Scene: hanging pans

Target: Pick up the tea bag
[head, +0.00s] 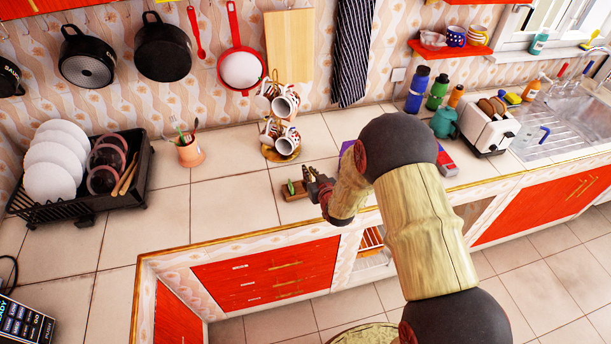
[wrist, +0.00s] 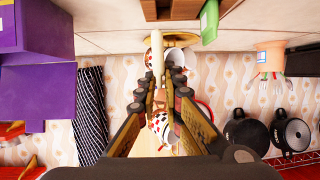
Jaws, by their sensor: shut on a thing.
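My gripper (head: 312,183) is over the counter near its front edge, beside a small wooden holder (head: 294,194). In the wrist view its fingers (wrist: 162,80) are closed on a thin, pale, upright thing, seen edge-on, that looks like the tea bag (wrist: 157,50). The bag cannot be made out in the head view. The wooden holder shows at the top of the wrist view (wrist: 165,9), apart from the fingertips. A green item (head: 291,187) is at the holder; it also shows in the wrist view (wrist: 209,20).
A mug rack (head: 282,148) with several mugs stands behind my gripper. A purple box (wrist: 36,85) lies to the right of it in the head view. A utensil pot (head: 190,152) and dish rack (head: 110,190) are farther left, with clear counter between.

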